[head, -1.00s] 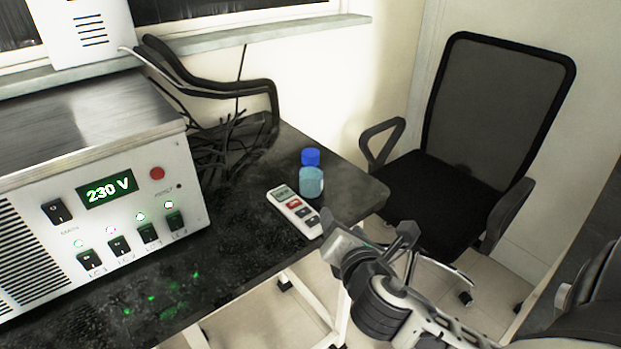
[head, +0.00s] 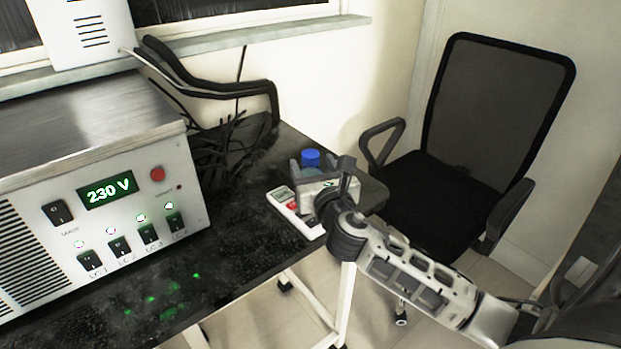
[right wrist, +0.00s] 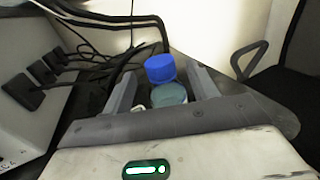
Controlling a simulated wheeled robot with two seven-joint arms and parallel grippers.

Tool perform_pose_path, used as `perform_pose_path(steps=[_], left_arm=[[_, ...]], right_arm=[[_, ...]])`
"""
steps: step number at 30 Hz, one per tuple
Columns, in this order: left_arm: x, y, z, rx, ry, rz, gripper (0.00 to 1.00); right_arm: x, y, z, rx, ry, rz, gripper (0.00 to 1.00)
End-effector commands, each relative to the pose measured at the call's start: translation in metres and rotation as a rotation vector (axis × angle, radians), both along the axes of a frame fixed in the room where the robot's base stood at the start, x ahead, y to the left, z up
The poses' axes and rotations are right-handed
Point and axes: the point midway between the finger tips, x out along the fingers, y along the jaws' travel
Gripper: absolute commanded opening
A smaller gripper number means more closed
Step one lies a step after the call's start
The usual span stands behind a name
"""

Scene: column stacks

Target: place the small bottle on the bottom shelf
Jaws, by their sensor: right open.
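The small bottle (head: 311,159) has a blue cap and a pale teal body and stands upright on the dark table (head: 247,215). In the head view my right gripper (head: 320,165) is at the bottle and hides most of its body. In the right wrist view the bottle (right wrist: 167,82) stands between the two grey fingers of my right gripper (right wrist: 165,92). The jaws are open, with a finger on each side of the bottle. My left gripper is not in view. No shelf can be made out.
A white handheld meter (head: 290,210) lies beside the bottle, partly behind my gripper. A large power supply box (head: 110,205) reading 230 V fills the left, with black cables (head: 225,145) behind it. A black office chair (head: 470,150) stands right of the table.

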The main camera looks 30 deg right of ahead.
Motion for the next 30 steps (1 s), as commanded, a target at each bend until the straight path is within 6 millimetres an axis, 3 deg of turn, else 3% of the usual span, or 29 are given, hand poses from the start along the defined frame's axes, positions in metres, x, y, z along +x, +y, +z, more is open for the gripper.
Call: perform_pose_path(steps=[9,19,25,30], left_arm=[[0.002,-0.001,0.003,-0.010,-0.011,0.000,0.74],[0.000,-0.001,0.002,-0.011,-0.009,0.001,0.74],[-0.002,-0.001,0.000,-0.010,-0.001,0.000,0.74],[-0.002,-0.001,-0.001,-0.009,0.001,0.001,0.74]], right_arm=[[0.041,-0.014,-0.004,0.003,-0.002,-0.001,0.59],[0.048,-0.017,-0.004,0.001,0.001,0.001,0.59],[0.048,-0.017,-0.004,0.002,0.000,0.000,0.04],[0.048,-0.017,-0.003,0.001,-0.003,0.000,0.00]])
